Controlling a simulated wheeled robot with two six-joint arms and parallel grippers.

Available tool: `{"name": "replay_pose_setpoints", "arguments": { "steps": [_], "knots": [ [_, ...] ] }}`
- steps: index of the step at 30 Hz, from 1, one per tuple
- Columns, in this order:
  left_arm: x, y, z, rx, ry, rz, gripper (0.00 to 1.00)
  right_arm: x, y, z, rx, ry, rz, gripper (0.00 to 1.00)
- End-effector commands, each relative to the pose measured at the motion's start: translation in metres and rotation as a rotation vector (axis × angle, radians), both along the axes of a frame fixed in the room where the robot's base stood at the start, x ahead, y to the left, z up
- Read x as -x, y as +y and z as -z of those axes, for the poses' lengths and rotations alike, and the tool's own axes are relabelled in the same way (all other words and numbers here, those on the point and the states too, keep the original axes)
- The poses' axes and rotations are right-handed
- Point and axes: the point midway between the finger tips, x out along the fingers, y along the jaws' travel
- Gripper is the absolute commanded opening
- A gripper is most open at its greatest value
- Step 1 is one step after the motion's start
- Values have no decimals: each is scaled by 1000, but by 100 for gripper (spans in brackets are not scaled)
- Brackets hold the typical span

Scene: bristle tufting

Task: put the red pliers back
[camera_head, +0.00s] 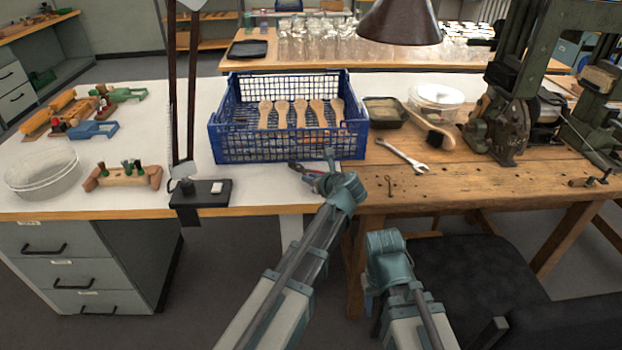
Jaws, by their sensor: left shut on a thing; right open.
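The red pliers (304,169) show as a small dark and red shape just in front of the blue crate, near the table's front edge. My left gripper (326,170) is shut on the pliers, and its wrist hides part of them. I cannot tell whether the pliers touch the table. My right gripper (372,300) is open and low in front of the wooden bench, below its top. Its fingers are mostly hidden behind its own wrist.
A blue crate (290,151) holds several wooden brush handles. A wrench (404,156), a brush (436,138) and a dark tray (384,112) lie on the wooden bench (470,190). A lamp stand (200,194) stands left of the crate. A black chair (470,270) is at the lower right.

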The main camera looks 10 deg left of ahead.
Motion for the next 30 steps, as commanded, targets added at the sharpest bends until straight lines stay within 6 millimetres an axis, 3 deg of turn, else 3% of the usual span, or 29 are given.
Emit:
{"name": "replay_pose_setpoints", "arguments": {
  "steps": [26, 27, 30],
  "knots": [
    [0, 0, 12, -1, -1, 0, 0, 0, 0, 12, 0, 0, 0, 47],
    [0, 0, 11, -1, -1, 0, 24, 0, 0, 11, 0, 0, 0, 47],
    [0, 0, 11, 0, 0, 0, 42, 0, 0, 11, 0, 0, 0, 47]
  ]
}}
